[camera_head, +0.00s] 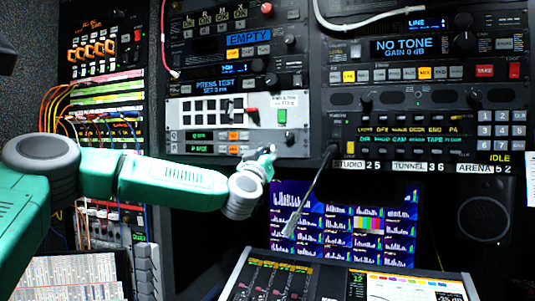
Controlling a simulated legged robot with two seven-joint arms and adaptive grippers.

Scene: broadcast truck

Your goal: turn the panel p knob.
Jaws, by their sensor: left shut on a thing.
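My left arm comes in from the left in green and grey. Its left gripper (268,152) is at the lower right of the white-and-grey rack panel (222,111), shut on a small knob there, which I take as the panel p knob. The gripper's fingers and wrist hide most of that knob, so its pointer cannot be read. A dark round knob (290,138) shows just to the right of the fingertips, apart from them. A display reading PRESS TEST (215,86) is above the white panel. My right gripper is not in view.
A monitor (340,222) and a sloped control desk (345,280) are below. Coloured cables (60,105) loop at the left. More rack units (425,72) fill the right.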

